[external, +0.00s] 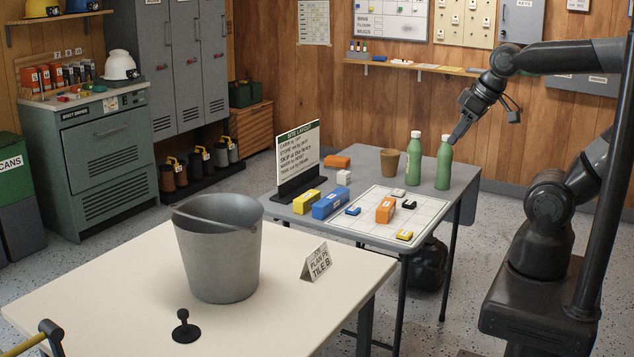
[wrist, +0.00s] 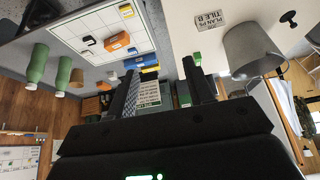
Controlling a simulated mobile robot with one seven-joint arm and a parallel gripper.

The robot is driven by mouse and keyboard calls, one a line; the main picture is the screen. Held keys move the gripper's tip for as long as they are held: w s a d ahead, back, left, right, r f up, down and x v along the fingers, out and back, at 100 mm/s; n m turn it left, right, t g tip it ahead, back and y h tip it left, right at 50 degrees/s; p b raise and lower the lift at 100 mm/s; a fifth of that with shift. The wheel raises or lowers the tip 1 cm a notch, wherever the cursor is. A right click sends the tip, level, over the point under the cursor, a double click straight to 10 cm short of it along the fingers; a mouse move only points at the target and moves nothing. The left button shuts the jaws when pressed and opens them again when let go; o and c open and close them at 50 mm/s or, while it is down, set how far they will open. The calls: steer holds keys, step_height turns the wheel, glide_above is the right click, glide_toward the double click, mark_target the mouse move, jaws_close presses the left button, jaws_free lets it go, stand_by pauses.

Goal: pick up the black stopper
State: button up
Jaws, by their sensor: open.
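The black stopper (external: 185,328), with a round flat base and an upright knob, stands on the cream table (external: 90,285) near its front edge. It also shows small at the top right of the wrist view (wrist: 288,17). My gripper (external: 460,132) is raised at the right, above the far grey table and close to the green bottles, far from the stopper. In the wrist view my gripper (wrist: 160,78) has its two fingers apart with nothing between them.
A grey metal bucket (external: 218,262) stands just behind the stopper, with a folded sign (external: 319,261) to its right. The grey table (external: 440,215) holds two green bottles (external: 414,162), a brown cup (external: 389,164), a sign board and several coloured blocks. A yellow bar (external: 38,338) shows at bottom left.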

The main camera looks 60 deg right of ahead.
step_height(320, 180, up, 6)
steer(key=w+a+r+n, duration=0.1)
steer(key=w+a+r, duration=0.3)
steer(key=w, duration=0.3)
steer(key=w+a+r+y, duration=0.1)
steer(key=w+a+r, duration=0.25)
steer(key=w, duration=0.25)
steer(key=w+a+r+n, duration=0.1)
steer(key=w+a+r, duration=0.25)
steer(key=w, duration=0.35)
steer(key=n+g+y, duration=0.1)
steer(key=n+g, duration=0.1)
steer(key=n, duration=0.2)
glide_above(187, 311)
steer(key=f, duration=4.3)
steer(key=shift+s+d+f, duration=0.2)
steer(key=shift+s+d, duration=0.15)
steer(key=shift+w+a+f, duration=0.1)
steer(key=shift+w+f, duration=0.1)
steer(key=shift+f, duration=0.3)
steer(key=x, duration=0.2)
steer(key=s+x, duration=0.1)
steer(key=x, duration=0.1)
steer(key=shift+w+f, duration=0.15)
steer(key=shift+f, duration=0.25)
steer(key=shift+w+f, duration=0.15)
steer(key=shift+f, duration=0.25)
